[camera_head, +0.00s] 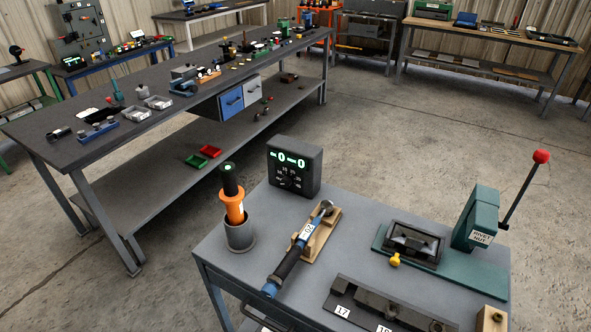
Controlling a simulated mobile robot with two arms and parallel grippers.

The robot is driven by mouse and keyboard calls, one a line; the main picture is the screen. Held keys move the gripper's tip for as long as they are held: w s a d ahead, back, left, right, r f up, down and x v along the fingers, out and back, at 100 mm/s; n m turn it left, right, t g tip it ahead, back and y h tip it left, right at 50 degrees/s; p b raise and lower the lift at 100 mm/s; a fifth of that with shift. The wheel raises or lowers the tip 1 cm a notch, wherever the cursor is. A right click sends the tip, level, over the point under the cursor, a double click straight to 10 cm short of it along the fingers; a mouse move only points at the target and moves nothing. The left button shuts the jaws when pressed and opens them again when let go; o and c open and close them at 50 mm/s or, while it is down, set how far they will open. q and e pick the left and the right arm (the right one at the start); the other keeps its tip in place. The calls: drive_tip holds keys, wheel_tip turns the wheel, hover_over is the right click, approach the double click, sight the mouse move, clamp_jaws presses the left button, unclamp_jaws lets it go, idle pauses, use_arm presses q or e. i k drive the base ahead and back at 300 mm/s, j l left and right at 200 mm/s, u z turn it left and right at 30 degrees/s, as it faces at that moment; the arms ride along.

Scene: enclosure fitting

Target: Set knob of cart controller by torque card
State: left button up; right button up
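The cart controller (312,172) is a dark grey box standing upright at the far left edge of the cart. Its lit display shows characters that look like "-0-0". Below the display is a dark round knob (290,182) with small numbers around it; its exact setting is too small to read. I cannot make out a torque card in this view. Neither of my grippers is in view.
The grey cart top (222,262) holds an orange-and-black tool (234,207) in a grey cup, a blue-handled wrench (285,268) on a wooden rest, a green lever press (477,215) and a dark numbered rack (385,305). A long workbench (45,125) stands behind; open floor lies between.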

sight(286, 182)
drive_tip(key=u, duration=1.6)
drive_tip(key=i+u, duration=0.1)
drive_tip(key=u, duration=0.8)
drive_tip(key=i+l+u, duration=0.1)
drive_tip(key=u, duration=0.8)
drive_tip(key=i+l, duration=0.2)
drive_tip(key=l, duration=0.15)
drive_tip(key=i+l, duration=0.15)
drive_tip(key=l, duration=0.2)
drive_tip(key=i+l+u, duration=0.1)
drive_tip(key=i+l, duration=0.25)
drive_tip(key=l, duration=0.3)
drive_tip(key=z, duration=4.4)
